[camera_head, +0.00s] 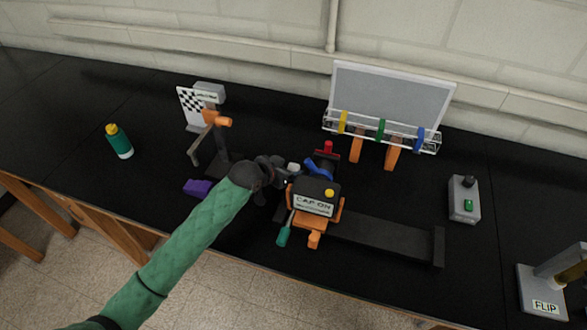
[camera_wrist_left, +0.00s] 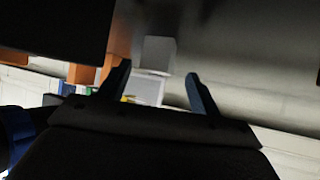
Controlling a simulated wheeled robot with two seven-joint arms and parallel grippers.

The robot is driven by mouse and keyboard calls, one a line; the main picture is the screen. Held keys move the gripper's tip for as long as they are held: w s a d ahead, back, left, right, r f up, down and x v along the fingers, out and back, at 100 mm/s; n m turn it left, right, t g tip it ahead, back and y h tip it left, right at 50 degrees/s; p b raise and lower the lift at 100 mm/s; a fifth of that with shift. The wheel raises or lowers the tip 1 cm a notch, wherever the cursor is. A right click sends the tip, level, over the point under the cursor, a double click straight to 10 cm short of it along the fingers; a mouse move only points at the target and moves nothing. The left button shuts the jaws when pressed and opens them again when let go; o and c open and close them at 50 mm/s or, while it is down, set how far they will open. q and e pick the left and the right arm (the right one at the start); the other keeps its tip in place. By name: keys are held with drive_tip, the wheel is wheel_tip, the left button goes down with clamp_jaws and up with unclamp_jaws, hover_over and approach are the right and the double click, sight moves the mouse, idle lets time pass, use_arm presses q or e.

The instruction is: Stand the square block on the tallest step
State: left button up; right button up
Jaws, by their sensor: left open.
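My left gripper (camera_head: 284,172) is over the middle of the black bench, close behind the "CAP ON" machine (camera_head: 314,204). A small whitish piece (camera_head: 293,168) shows at its fingers in the head view. In the left wrist view the two fingers (camera_wrist_left: 158,90) stand apart, open. A pale square-faced block (camera_wrist_left: 157,54) shows between and beyond them, with another pale shape (camera_wrist_left: 146,88) below it. I cannot tell whether the fingers touch it. A purple block (camera_head: 197,187) lies on the bench left of my gripper. I cannot make out a set of steps. My right gripper is not in view.
A checkered stand (camera_head: 193,108) and a green bottle with a yellow cap (camera_head: 119,141) are to the left. A rack with coloured clips (camera_head: 381,130) stands at the back. A grey switch box (camera_head: 464,200) and a "FLIP" device (camera_head: 545,295) are right. The far-left bench is mostly clear.

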sight(294, 167)
use_arm(q)
drive_tip(key=p+x, duration=0.3)
drive_tip(key=shift+d+r, duration=0.1)
drive_tip(key=shift+d, duration=0.2)
drive_tip(key=shift+w+d+f, duration=0.3)
drive_tip(key=shift+w+f, duration=0.15)
drive_tip(key=shift+f, duration=0.1)
drive_tip(key=c, duration=1.1)
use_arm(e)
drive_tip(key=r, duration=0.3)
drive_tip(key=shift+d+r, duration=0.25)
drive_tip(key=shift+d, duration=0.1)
